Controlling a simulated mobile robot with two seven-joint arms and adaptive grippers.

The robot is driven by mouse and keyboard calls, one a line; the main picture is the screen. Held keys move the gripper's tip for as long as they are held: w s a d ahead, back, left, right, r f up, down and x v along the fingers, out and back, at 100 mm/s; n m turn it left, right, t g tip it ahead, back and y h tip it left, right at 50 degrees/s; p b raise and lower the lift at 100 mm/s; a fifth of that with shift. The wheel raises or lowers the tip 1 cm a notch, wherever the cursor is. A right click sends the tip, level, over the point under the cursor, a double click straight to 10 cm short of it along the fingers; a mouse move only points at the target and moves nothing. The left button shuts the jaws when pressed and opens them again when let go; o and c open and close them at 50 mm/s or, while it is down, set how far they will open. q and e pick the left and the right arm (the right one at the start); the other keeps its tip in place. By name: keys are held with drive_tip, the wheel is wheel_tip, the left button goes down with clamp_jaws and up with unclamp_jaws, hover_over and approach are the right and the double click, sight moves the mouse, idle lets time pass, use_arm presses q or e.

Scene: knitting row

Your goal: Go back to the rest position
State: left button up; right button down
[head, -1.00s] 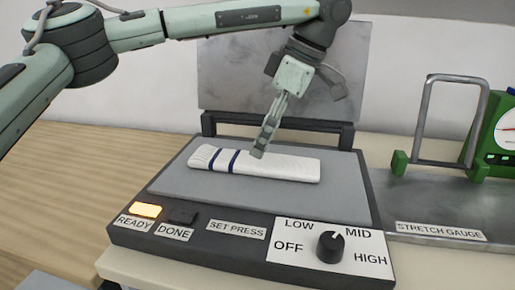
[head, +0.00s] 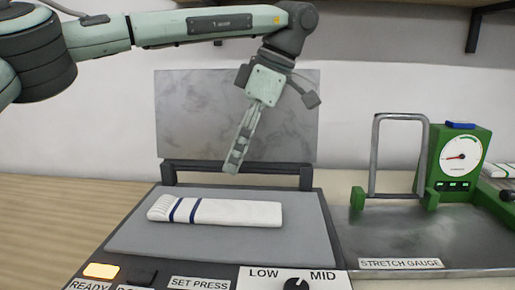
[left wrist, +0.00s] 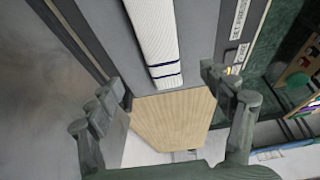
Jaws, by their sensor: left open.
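My left gripper (head: 233,165) hangs above the back edge of the grey press bed (head: 290,245) in the head view, clear of the sock-like knit piece. In the left wrist view its two fingers (left wrist: 165,88) stand apart with nothing between them. The white knit piece (head: 235,212) with two dark blue stripes lies flat on the bed; it also shows in the left wrist view (left wrist: 153,35). The press lid (head: 200,115) stands raised behind. My right gripper is in neither view.
The stretch gauge (head: 460,158), green with a dial and a metal frame, stands to the right on a metal plate. The READY light (head: 101,271) glows orange at the front left. A shelf (head: 490,22) juts out at the upper right. Bare wooden table (head: 60,225) lies left of the press.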

sight(214, 206)
use_arm(q)
drive_tip(key=b+x, duration=0.1)
drive_tip(key=x, duration=1)
drive_tip(key=shift+a+f, duration=0.1)
drive_tip(key=shift+f, duration=0.05)
drive_tip(key=shift+r, duration=1.4)
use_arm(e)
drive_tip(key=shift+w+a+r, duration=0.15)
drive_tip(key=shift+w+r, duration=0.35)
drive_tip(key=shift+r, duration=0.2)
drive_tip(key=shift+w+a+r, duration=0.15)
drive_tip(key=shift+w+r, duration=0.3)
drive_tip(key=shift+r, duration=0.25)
